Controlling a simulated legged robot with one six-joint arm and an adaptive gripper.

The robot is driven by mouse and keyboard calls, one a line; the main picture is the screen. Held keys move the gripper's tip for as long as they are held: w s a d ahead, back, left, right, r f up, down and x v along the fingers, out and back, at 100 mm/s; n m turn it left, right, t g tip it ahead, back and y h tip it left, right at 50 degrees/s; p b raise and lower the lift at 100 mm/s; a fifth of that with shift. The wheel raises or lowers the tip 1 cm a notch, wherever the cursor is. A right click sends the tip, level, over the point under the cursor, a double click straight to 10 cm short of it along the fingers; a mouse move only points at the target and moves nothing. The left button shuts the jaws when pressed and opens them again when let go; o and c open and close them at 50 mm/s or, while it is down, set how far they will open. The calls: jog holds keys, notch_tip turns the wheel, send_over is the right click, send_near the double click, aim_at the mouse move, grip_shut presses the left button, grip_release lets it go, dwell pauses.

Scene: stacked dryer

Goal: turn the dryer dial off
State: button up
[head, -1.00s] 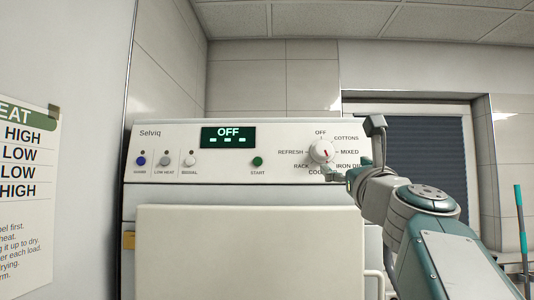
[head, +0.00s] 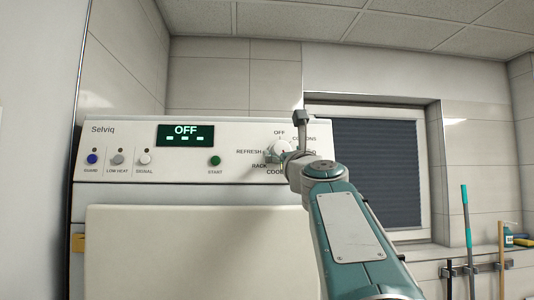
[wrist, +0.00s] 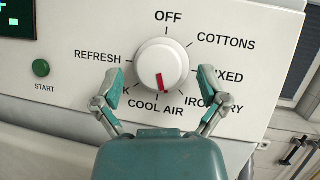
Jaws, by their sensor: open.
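The white round dryer dial (wrist: 162,60) is on the control panel, with OFF above it and COOL AIR below. Its red mark (wrist: 160,83) is on the lower part, toward COOL AIR. In the head view the dial (head: 279,147) is partly hidden by my gripper (head: 288,138). The panel display (head: 186,134) reads OFF. In the wrist view my gripper (wrist: 160,77) is open, its two teal fingertips to the left and right of the dial's lower half, with visible gaps in the picture. Contact with the panel cannot be told.
A green START button (head: 215,160) and several small buttons are left of the dial. The dryer door (head: 190,250) is below the panel.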

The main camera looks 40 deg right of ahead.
jog(key=c, duration=1.2)
jog(key=shift+o, duration=0.2)
jog(key=shift+n+y, duration=0.4)
jog(key=shift+n, duration=0.3)
jog(key=n+y, duration=0.2)
jog(key=n, duration=0.2)
jog(key=n+g+y, duration=0.1)
jog(key=n+y, duration=0.1)
jog(key=n, duration=0.2)
jog(key=n+g+y, duration=0.1)
jog(key=n+y, duration=0.1)
jog(key=n, duration=0.2)
jog(key=shift+s+d+r+y, duration=0.1)
jog(key=shift+d+r+y, duration=0.1)
jog(key=shift+d+y, duration=0.15)
jog(key=shift+n+g+y, duration=0.25)
jog(key=shift+n+g, duration=0.15)
jog(key=shift+n, duration=0.1)
